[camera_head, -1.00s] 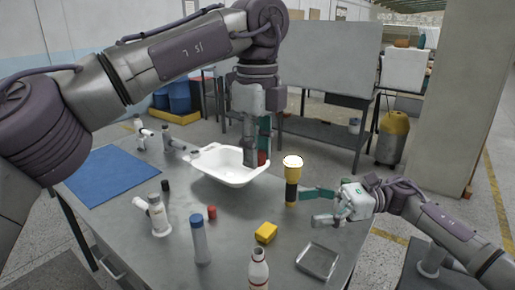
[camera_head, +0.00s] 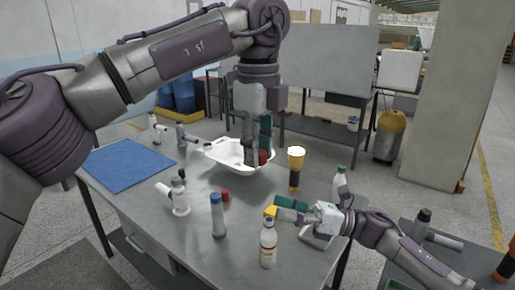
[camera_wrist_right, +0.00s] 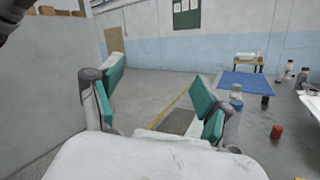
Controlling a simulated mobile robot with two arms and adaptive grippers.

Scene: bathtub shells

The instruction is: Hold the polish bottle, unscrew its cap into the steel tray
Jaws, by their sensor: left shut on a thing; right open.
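A second white bottle with a green top (camera_head: 339,184) stands farther right.
A yellow block (camera_head: 270,212) is beside my right fingertips. A blue-capped bottle (camera_head: 218,217), a small red cap (camera_head: 225,195) and a yellow-black torch (camera_head: 296,170) stand nearby.

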